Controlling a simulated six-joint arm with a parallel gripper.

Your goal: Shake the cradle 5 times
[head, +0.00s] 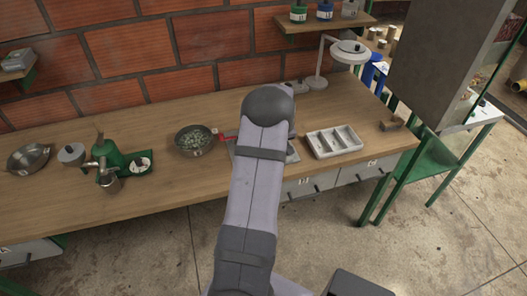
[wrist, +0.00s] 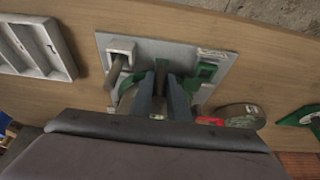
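The cradle is mostly hidden behind my arm in the head view. In the wrist view its green parts (wrist: 205,72) show on both sides of my gripper, above a light grey base plate (wrist: 183,47). A grey block with a rod (wrist: 121,47) stands at the plate's left. My gripper (wrist: 161,75) points down over the middle of the plate, its two dark fingers among the green parts. Something greyish-brown shows between the fingers, but I cannot tell whether they grip it. My gripper's fingers are hidden in the head view.
A pan of green beans (head: 195,141) with a red handle (head: 229,135) sits close left of the plate. A compartmented white tray (head: 334,142) sits right. A green hand machine (head: 115,158) stands further left. A grey box (head: 440,60) hangs at upper right.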

